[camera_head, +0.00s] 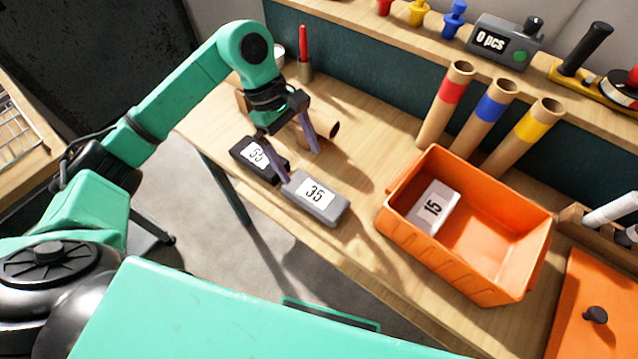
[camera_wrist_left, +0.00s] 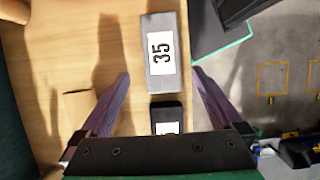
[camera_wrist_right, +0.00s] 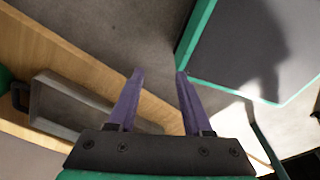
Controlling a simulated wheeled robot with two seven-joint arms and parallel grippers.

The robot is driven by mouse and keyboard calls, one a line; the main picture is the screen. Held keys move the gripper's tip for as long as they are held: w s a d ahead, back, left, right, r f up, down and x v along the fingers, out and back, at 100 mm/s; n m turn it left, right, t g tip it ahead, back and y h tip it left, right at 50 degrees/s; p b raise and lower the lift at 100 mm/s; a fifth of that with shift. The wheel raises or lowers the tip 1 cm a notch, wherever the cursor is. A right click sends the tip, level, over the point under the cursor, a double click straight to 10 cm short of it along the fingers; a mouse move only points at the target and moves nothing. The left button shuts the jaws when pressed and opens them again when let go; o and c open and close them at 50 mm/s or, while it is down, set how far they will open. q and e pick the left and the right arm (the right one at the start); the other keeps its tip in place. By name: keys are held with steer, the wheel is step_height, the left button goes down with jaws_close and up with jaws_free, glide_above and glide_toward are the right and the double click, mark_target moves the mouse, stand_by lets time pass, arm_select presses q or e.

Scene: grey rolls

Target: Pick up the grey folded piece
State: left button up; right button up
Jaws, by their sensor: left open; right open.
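The grey folded piece (camera_head: 316,196), a flat block with a white label reading 35, lies on the wooden table near its front edge. In the left wrist view the grey piece (camera_wrist_left: 162,72) shows just ahead of the fingers. My left gripper (camera_head: 300,163) is open and empty, pointing down above the table between the grey piece and a cardboard tube. A dark piece (camera_head: 259,160) labelled 55 lies beside the grey one, partly hidden in the left wrist view. My right gripper (camera_wrist_right: 160,74) is open and empty, away from these pieces.
An orange bin (camera_head: 490,240) stands right of the grey piece, with a white piece (camera_head: 433,206) labelled 15 inside. Cardboard tubes with red, blue and yellow bands (camera_head: 493,101) stand behind it. A loose cardboard tube (camera_head: 322,130) is near my left gripper.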

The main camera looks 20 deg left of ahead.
mark_target(313, 192)
arm_select(q)
steer(key=s+f, duration=0.1)
steer(key=s+d+f+p, duration=0.1)
steer(key=f, duration=0.1)
steer(key=shift+d+f, duration=0.15)
steer(key=shift+d, duration=0.05)
steer(key=x, duration=0.2)
steer(key=p+x, duration=0.1)
steer(key=x, duration=0.1)
steer(key=w+p+x, duration=0.1)
steer(key=x, duration=0.1)
steer(key=shift+f, duration=0.6)
steer(key=c, duration=0.3)
steer(key=shift+w, duration=0.1)
steer(key=c, duration=0.9)
steer(key=shift+c, duration=0.2)
arm_select(e)
steer(key=s+r, duration=0.1)
steer(key=r, duration=0.1)
steer(key=s+r, duration=0.1)
steer(key=shift+s+r, duration=0.15)
steer(key=shift+r, duration=0.25)
arm_select(q)
steer(key=shift+r, duration=0.1)
